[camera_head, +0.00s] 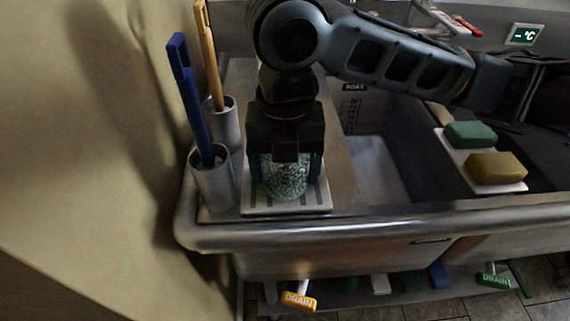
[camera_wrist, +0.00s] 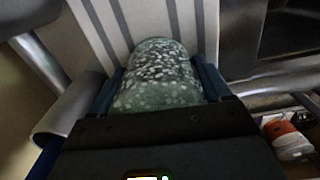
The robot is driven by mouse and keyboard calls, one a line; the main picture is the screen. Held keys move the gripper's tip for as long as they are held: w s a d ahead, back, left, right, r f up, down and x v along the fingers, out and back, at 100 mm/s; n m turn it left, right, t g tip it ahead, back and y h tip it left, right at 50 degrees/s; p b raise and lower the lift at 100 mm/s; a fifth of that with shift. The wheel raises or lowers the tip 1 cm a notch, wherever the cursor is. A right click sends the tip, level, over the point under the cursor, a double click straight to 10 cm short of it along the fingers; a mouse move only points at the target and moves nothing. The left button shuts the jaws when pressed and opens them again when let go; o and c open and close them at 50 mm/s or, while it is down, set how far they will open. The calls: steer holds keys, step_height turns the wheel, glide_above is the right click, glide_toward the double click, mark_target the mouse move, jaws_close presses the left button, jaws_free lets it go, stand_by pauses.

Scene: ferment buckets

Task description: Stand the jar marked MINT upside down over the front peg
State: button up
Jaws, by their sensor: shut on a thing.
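My gripper (camera_head: 285,172) points down over the slotted white drain board at the left end of the sink. Its fingers are shut on the sides of a speckled green jar (camera_head: 284,182). The jar also shows in the wrist view (camera_wrist: 160,75), between the two fingers. No MINT mark can be read on it. The jar is over the drain board (camera_head: 318,196); whether it touches the board I cannot tell. I see no peg in either view; the jar and gripper cover part of the board.
Two metal cups stand close at the left, one with a blue-handled tool (camera_head: 190,100) and one with a yellow-handled tool (camera_head: 209,60). Green (camera_head: 470,134) and yellow (camera_head: 496,168) sponges lie on a white tray at the right. The sink's front rim (camera_head: 400,220) runs below.

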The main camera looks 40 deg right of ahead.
steer(key=shift+f, duration=0.15)
steer(key=o, duration=1.1)
steer(key=shift+r+p, duration=0.7)
steer(key=shift+r, duration=0.35)
steer(key=shift+r, duration=0.1)
steer(key=shift+r+p, duration=0.8)
steer(key=shift+r, duration=0.1)
steer(key=shift+r, duration=0.1)
steer(key=shift+r+p, duration=0.8)
steer(key=shift+r, duration=0.1)
steer(key=shift+r, duration=0.15)
